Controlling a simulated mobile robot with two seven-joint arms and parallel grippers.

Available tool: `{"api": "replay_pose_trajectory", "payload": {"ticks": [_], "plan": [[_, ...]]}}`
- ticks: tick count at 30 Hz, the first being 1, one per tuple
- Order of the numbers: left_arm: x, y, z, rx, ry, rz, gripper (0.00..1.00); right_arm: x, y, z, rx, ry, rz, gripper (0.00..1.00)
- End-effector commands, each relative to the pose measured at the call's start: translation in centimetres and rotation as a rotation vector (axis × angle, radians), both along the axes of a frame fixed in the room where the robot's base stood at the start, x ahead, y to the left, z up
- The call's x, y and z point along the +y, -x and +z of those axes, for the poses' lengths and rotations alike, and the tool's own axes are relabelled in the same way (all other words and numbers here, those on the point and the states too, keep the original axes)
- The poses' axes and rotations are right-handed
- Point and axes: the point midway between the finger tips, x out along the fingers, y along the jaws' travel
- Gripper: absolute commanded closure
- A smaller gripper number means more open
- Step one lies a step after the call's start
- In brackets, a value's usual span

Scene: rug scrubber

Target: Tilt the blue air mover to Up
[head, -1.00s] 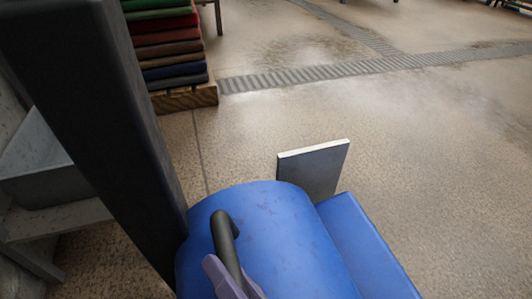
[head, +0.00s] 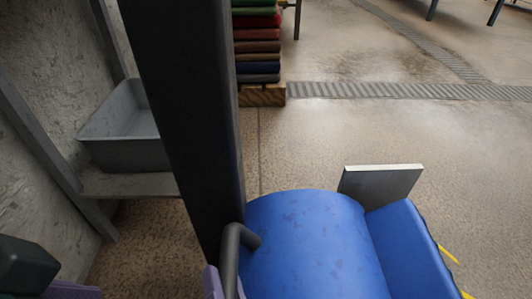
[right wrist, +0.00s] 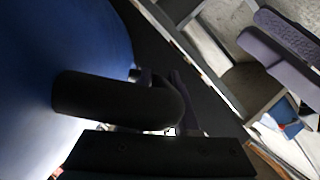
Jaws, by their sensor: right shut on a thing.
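The blue air mover (head: 312,245) stands at the bottom centre of the head view, with its lower part cut off by the frame. Its curved black handle (head: 240,236) is on the left side of the housing. My right gripper (head: 226,284) is shut on the handle; only a purple finger shows beside it. In the right wrist view the handle (right wrist: 110,100) crosses in front of the blue housing (right wrist: 60,50). My left gripper (head: 68,291) is partly in view at the bottom left, away from the air mover, and its jaws are not clear.
A dark post (head: 190,120) rises just left of the air mover. A grey basin (head: 125,150) sits on a shelf further left. A stack of folded coloured rugs (head: 257,50) is behind. A grey panel (head: 380,187) stands beyond the housing.

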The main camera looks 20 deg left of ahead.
Motion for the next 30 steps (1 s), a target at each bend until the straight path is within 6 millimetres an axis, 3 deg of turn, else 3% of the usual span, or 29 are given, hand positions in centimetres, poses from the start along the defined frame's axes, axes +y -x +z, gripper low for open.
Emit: {"api": "replay_pose_trajectory", "payload": {"ticks": [3, 4, 11, 22, 30], "plan": [[0.0, 0.0, 0.0, 0.000, 0.000, 0.000, 0.50, 0.1, 0.2, -0.1, 0.005, 0.000, 0.004, 1.00], [0.0, 0.0, 0.0, 0.000, 0.000, 0.000, 0.50, 0.1, 0.2, -0.1, 0.005, 0.000, 0.004, 0.70], [-0.1, 0.0, 0.0, 0.000, 0.002, 0.001, 0.50, 0.1, 0.1, -0.1, 0.004, 0.000, 0.004, 0.45], [-0.3, 0.0, 0.7, 0.000, 0.011, 0.007, 0.50, -0.5, 0.7, 0.4, 0.003, 0.001, 0.002, 0.43], [-0.3, 0.0, 3.6, 0.001, 0.010, 0.006, 0.50, -3.6, 4.8, 1.9, 0.005, 0.005, 0.004, 0.43]]}}
